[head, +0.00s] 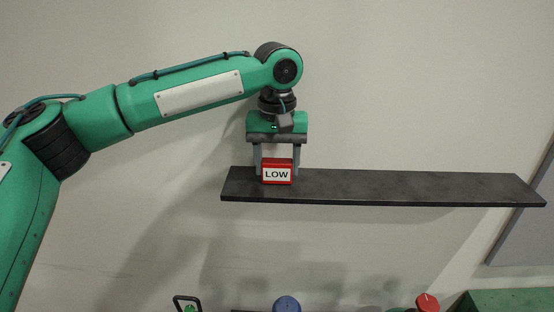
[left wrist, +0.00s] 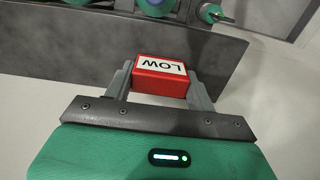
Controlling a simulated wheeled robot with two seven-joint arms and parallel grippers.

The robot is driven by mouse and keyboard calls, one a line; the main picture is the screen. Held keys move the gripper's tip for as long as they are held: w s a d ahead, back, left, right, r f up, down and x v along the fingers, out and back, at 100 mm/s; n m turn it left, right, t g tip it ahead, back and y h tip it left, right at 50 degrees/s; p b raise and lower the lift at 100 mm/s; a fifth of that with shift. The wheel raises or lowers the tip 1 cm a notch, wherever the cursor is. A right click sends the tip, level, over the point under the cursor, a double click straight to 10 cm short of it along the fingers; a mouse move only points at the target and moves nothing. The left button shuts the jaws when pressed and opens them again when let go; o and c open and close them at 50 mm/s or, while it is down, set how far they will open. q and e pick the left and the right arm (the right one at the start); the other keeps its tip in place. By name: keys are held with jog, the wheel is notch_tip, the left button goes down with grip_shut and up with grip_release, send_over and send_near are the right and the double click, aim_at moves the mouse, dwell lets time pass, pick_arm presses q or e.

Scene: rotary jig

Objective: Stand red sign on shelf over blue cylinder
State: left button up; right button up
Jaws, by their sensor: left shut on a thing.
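The red sign (head: 277,172) has a white face that reads LOW. It is upright at the left part of the dark shelf (head: 400,187). My left gripper (head: 277,165) comes down from above and is shut on the sign, with one finger on each side. The left wrist view also shows the sign (left wrist: 160,76) between the fingers. I cannot tell whether the sign's underside touches the shelf. The blue cylinder (head: 287,304) is below the shelf at the bottom edge, cut off by the frame, slightly right of the sign. My right gripper is out of view.
A red-topped thing (head: 427,302) and a dark-framed sign with a green mark (head: 187,304) show at the bottom edge. A green surface (head: 510,300) is at the lower right. The shelf is bare right of the sign. A grey panel (head: 525,225) stands at the right.

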aim_at(277, 161)
pick_arm(q)
jog(key=shift+f, duration=0.1)
jog(key=o, duration=1)
jog(key=shift+r, duration=0.4)
notch_tip(277, 161, up, 12)
jog(key=b, duration=0.3)
jog(key=shift+f, duration=0.25)
